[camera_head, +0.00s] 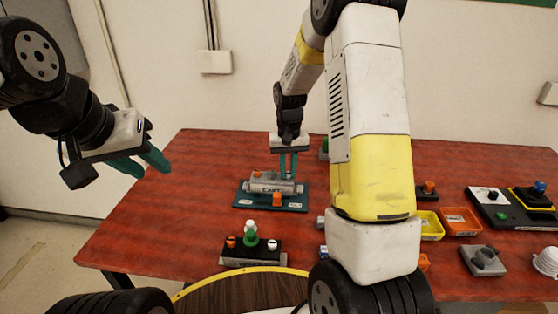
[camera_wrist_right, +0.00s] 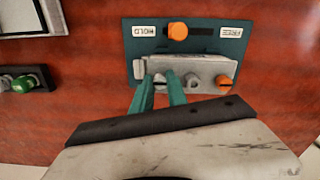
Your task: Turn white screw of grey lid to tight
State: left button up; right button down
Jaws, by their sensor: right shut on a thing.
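The grey lid (camera_head: 262,187) is a grey box-like piece on a teal base plate (camera_head: 242,195), left of the table's middle. It also shows in the right wrist view (camera_wrist_right: 215,68). An orange screw (camera_wrist_right: 222,81) stands at one end of it. My right gripper (camera_head: 288,178) points down at the lid's other end, its teal fingers (camera_wrist_right: 160,76) closed around a small pale part. This part looks like the white screw, mostly hidden between the fingers; its turn angle cannot be read. My left gripper (camera_head: 155,166) is open and empty, raised beyond the table's left edge.
The base plate carries an orange knob (camera_wrist_right: 178,31) between HOLD and FREE labels. A black block (camera_head: 252,248) with orange, green and white knobs stands in front. Yellow (camera_head: 430,226) and orange (camera_head: 461,222) trays and button panels (camera_head: 490,207) lie right. My right arm hides part of the table.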

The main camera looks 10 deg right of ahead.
aim_at(288, 173)
jog(key=c, duration=1.3)
grip_release()
jog(key=shift+r, duration=3.9)
jog(key=shift+r, duration=0.1)
jog(key=s+r+t+y, duration=0.1)
jog(key=s+r+t, duration=0.2)
jog(key=s+r, duration=0.75)
jog(key=s+a+r+t, duration=0.1)
jog(key=s+r, duration=0.1)
jog(key=s, duration=0.5)
jog(key=s+a+r+n+t+y, duration=0.1)
jog(key=s+r+t, duration=0.1)
jog(key=s, duration=0.4)
jog(key=shift+s+r, duration=0.15)
jog(key=shift+s, duration=0.2)
